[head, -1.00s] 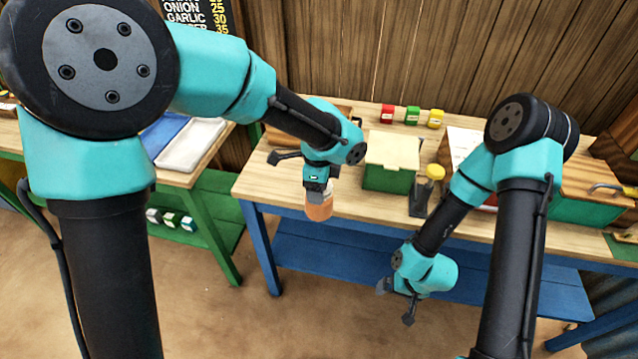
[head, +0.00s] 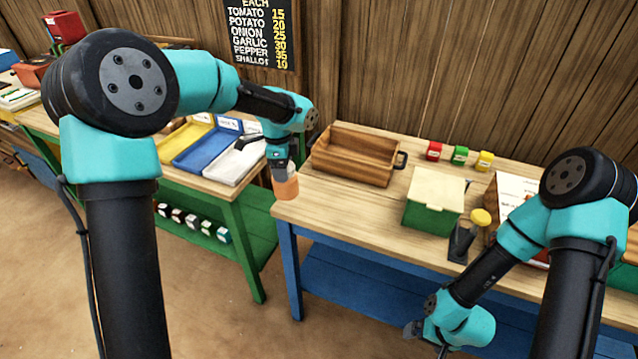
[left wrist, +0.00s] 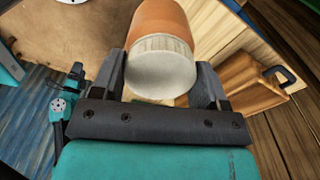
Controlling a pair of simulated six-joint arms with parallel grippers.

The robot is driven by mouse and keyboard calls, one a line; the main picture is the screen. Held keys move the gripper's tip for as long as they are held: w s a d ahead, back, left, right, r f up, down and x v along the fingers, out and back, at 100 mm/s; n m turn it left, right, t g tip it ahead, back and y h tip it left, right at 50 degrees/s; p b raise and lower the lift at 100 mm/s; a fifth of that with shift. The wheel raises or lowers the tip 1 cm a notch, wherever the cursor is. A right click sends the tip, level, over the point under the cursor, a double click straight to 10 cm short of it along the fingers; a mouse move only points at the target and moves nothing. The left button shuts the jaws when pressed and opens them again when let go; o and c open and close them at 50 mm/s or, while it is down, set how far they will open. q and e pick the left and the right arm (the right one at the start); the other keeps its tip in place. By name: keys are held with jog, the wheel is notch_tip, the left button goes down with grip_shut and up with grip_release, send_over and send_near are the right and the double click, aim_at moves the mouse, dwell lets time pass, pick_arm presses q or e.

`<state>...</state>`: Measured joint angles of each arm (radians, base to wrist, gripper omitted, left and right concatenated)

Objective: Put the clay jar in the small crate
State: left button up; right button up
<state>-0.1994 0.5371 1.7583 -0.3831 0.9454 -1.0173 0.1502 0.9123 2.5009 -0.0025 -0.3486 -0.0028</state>
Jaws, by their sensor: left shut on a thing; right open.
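The clay jar (head: 285,187) is orange-brown with a pale lid. My left gripper (head: 281,168) is shut on it and holds it upright in the air by the left end of the blue-legged table. In the left wrist view the jar (left wrist: 158,50) sits between the two fingers, its pale top towards the camera. The small wooden crate (head: 352,170) with dark handles stands on that table, right of the jar and apart from it; it also shows in the left wrist view (left wrist: 245,85). My right gripper (head: 428,338) is open and low in front of the table.
A green box with a cream lid (head: 435,188) stands right of the crate. Red, green and yellow small boxes (head: 459,155) line the back. A dark stand with a yellow top (head: 465,240) is further right. Yellow, blue and white trays (head: 235,162) lie on the left table.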

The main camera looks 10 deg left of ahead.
pick_arm(q)
jog(key=s+a+r+n, duration=0.1)
jog(key=a+n, duration=0.1)
jog(key=a, duration=1.1)
jog(key=s+a+r+n, duration=0.1)
jog(key=s+a+n, duration=0.1)
jog(key=a, duration=1.2)
jog(key=s+a+r+n, duration=0.1)
jog(key=a+r, duration=0.1)
jog(key=a, duration=1.2)
jog(key=shift+s+n, duration=0.4)
